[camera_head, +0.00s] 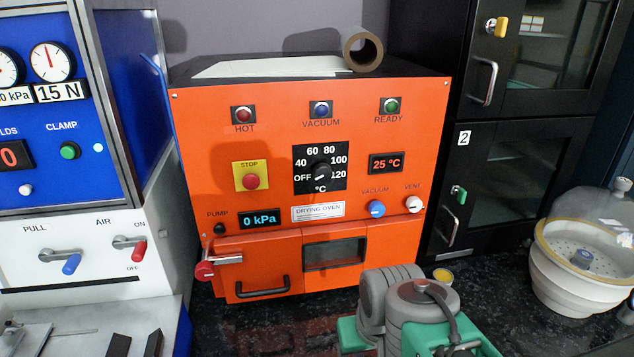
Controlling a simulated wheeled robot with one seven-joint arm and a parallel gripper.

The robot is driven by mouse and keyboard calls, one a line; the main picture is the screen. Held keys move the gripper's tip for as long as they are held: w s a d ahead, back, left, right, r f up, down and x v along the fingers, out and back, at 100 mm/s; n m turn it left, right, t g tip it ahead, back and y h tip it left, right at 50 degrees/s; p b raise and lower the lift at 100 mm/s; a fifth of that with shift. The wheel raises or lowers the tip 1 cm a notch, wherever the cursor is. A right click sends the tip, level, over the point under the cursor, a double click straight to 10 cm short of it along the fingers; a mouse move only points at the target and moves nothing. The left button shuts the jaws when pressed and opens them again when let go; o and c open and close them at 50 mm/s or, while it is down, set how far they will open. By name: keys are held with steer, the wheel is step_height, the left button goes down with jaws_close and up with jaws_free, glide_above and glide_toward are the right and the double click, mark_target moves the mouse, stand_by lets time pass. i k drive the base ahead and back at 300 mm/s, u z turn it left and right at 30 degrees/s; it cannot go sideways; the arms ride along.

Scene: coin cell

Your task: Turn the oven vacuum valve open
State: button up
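The orange drying oven (255,190) stands on the dark bench in the middle of the head view. Its vacuum valve is a small blue knob (376,208) at the lower right of the front, under the label VACUUM. The knob has a light mark, but its exact angle is too small to tell. A white vent knob (414,204) sits just to its right. The pressure display (259,219) reads 0 kPa. My gripper is not in view.
A red-tipped door handle (205,269) sticks out at lower left. A blue-and-white machine is at left, black cabinets (530,190) and a white desiccator (566,270) at right.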

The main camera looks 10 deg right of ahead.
mark_target(376, 209)
steer(key=k, duration=0.5)
steer(key=u, duration=1)
steer(key=i, duration=0.7)
steer(key=z, duration=0.35)
